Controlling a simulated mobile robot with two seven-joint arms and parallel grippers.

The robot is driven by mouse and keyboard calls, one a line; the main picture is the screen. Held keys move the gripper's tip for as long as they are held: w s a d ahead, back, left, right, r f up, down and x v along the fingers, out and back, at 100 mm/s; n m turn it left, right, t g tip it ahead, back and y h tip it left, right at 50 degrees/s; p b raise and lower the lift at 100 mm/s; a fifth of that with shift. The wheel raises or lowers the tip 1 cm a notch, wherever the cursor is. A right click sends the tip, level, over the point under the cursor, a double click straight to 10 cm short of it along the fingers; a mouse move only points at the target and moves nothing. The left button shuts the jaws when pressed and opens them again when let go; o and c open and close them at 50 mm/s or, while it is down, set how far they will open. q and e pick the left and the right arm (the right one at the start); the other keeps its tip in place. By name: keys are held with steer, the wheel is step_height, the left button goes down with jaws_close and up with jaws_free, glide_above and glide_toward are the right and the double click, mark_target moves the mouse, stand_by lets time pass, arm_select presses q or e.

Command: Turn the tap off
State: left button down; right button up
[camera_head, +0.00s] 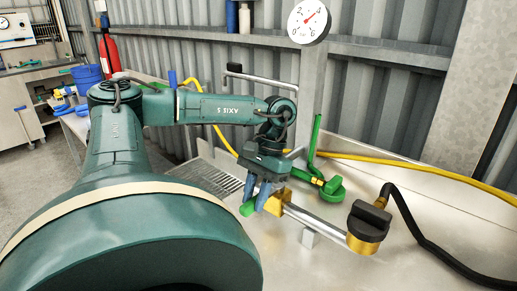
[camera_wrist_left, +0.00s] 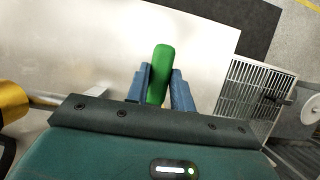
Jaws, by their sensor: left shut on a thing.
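The tap has a brass body (camera_head: 278,201) on a chrome pipe (camera_head: 315,220) over the metal sink surface. Its green handle (camera_head: 248,209) sticks out to the left of the brass body. My left gripper (camera_head: 263,196) is shut on the green handle, with its blue fingers on both sides. In the left wrist view the handle (camera_wrist_left: 160,70) sits between the fingertips (camera_wrist_left: 161,88) and extends beyond them. The gripper and arm partly hide the handle and tap body in the head view. My right gripper is not in view.
A black and brass fitting (camera_head: 368,226) with a black hose (camera_head: 425,240) ends the pipe at right. A metal grate (camera_head: 208,180) lies left. A gauge (camera_head: 308,21) hangs on the wall.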

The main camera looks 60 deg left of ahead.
arm_select(q)
steer(key=shift+a, duration=0.1)
stand_by(0.4)
steer(key=c, duration=1.2)
jaws_free()
